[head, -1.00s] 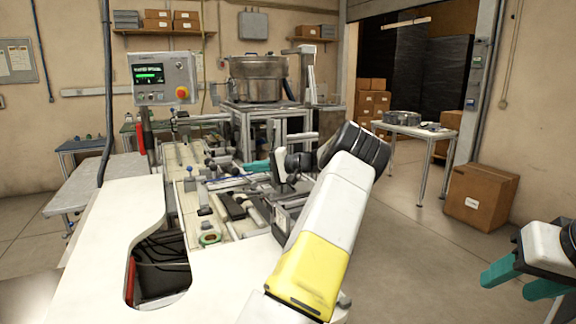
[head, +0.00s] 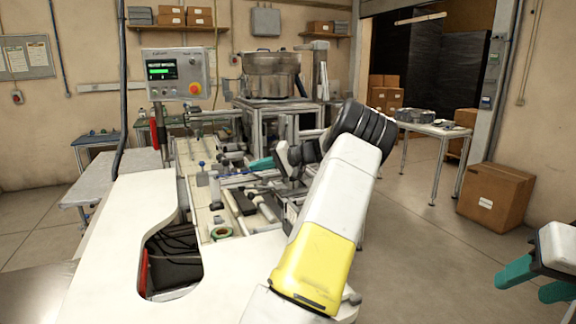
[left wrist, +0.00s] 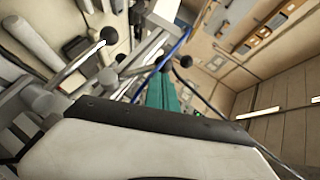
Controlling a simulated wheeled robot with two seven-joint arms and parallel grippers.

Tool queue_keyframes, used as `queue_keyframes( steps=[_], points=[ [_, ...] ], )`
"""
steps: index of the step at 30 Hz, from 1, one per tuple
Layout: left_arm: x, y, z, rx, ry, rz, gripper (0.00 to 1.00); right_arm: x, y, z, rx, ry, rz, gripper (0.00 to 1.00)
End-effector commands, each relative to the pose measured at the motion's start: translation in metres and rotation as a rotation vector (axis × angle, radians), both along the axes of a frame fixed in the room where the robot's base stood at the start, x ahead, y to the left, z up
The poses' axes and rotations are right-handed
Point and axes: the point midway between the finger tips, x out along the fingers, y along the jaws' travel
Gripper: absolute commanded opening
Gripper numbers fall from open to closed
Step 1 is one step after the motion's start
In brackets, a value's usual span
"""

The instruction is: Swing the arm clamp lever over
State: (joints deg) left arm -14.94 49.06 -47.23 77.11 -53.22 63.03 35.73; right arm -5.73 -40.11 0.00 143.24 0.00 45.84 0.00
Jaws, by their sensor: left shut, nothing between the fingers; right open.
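The machine (head: 235,205) carries rails, rods and ball-knobbed levers. In the left wrist view, a rod with a dark ball knob (left wrist: 109,36) is at the upper left, and another dark knob (left wrist: 186,61) is beside the teal fingers. I cannot tell which is the arm clamp lever. My left gripper (head: 260,163) is over the machine with its teal fingers shut and empty. The fingers also show in the left wrist view (left wrist: 160,92), close to the knobs and a silver bar; contact cannot be told. My right gripper (head: 527,282) is open, far right, away from the machine.
A white worktop (head: 120,225) with a cut-out lies in front. A control panel (head: 174,74) stands at the left and a metal bowl (head: 271,74) behind. A cardboard box (head: 494,196) is on the floor at right. The floor between is clear.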

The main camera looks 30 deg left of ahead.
Motion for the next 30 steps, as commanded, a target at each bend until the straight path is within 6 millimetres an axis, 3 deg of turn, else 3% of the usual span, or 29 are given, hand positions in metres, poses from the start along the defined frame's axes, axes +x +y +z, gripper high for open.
queue_keyframes(
  steps=[15, 30],
  points=[
    [-0.017, 0.014, -0.014, -0.227, -0.283, 0.001, 0.0, 0.0, 0.0, 0.0, 0.0, 0.0, 0.0, 0.48],
    [-0.02, 0.016, -0.02, -0.287, -0.359, 0.001, 0.0, 0.0, 0.0, 0.0, 0.0, 0.0, 0.0, 0.48]
  ],
)
